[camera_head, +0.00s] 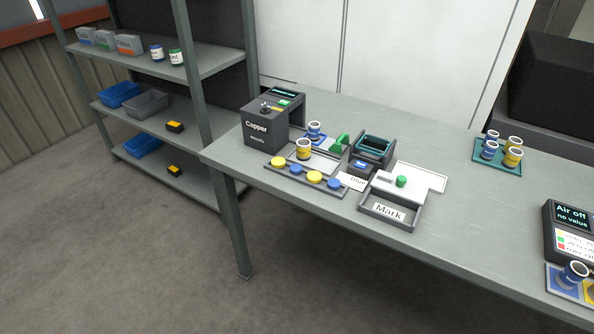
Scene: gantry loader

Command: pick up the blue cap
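A grey cap rack (303,182) lies along the front edge of the table, below the capper. It holds a row of round caps, yellow and blue by turns. One blue cap (296,169) sits second from the left, between two yellow caps. Another blue cap (334,184) sits at the right end, beside a yellow cap (315,177). Both blue caps are uncovered in this view. My gripper is not in view.
The dark capper (267,125) stands behind the rack, with a yellow jar (304,150) and a blue jar (314,131) close by. Right of the rack are a "blue" card (352,182) and the Mark tray (391,213). A teal tray (481,155) holds several jars. The table's middle right is clear.

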